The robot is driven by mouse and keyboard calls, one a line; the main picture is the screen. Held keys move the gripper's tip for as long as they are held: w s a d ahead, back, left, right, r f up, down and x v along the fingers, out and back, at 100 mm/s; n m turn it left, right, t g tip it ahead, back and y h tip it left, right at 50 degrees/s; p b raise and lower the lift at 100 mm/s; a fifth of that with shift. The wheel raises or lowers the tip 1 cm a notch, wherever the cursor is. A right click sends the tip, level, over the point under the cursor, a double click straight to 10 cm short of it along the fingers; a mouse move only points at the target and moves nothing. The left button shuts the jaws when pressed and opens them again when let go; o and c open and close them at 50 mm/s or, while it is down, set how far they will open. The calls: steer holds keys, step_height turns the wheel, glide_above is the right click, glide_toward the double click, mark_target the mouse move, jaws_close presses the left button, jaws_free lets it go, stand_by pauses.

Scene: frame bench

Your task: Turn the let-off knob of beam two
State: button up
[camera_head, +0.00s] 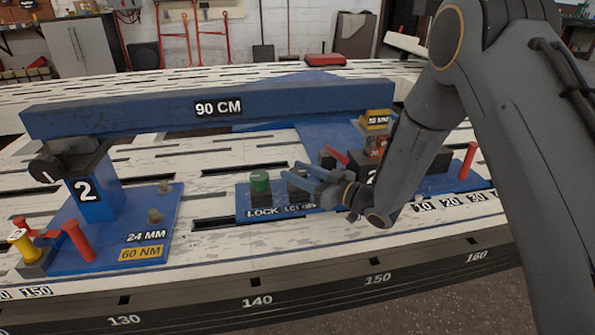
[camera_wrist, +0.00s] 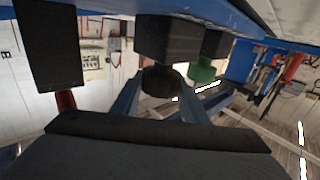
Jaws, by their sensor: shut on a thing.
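The let-off knob (camera_head: 296,180) is a dark round knob above the partly hidden "LET-OFF" lettering on the blue right-hand base plate (camera_head: 245,213). My gripper (camera_head: 303,175) reaches it from the right, its two blue fingers shut on it. The wrist view, which looks inverted, shows the dark knob (camera_wrist: 161,80) between the fingers, attached to a black block (camera_wrist: 166,38). The blue beam (camera_head: 300,104) marked "90 CM" spans behind. A "2" sign behind my wrist is partly covered. The knob's turn angle cannot be told.
A green knob (camera_head: 260,182) above "LOCK" stands close left of the fingers; it also shows in the wrist view (camera_wrist: 203,72). A red handle (camera_head: 468,160) rises at right. The left post (camera_head: 92,195) carries "2". White slatted bench lies between the base plates.

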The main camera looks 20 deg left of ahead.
steer(key=m+t+h+p, duration=0.1)
steer(key=t+p, duration=0.1)
steer(key=m+t+p, duration=0.1)
steer(key=t+p, duration=0.1)
steer(key=shift+s+r+m+h, duration=0.2)
steer(key=shift+m+h, duration=0.2)
steer(key=m+t+h+p, duration=0.4)
steer(key=t, duration=0.1)
steer(key=shift+a+m+h, duration=0.15)
steer(key=shift+m+h, duration=0.15)
steer(key=shift+h, duration=0.1)
steer(key=m+t+h+p, duration=0.1)
steer(key=m+h, duration=0.1)
steer(key=h, duration=0.1)
steer(key=m+t+h+p, duration=0.2)
steer(key=h, duration=0.1)
steer(key=shift+f, duration=0.1)
steer(key=shift+w+m+t+h+p, duration=0.1)
steer(key=shift+m+t+h+p, duration=0.1)
steer(key=shift+m+h, duration=1.1)
steer(key=shift+w+m+t+h+p, duration=0.15)
steer(key=shift+m+h, duration=0.65)
steer(key=shift+h, duration=1.3)
steer(key=o, duration=1.1)
steer(key=shift+c, duration=0.2)
steer(key=shift+s, duration=0.1)
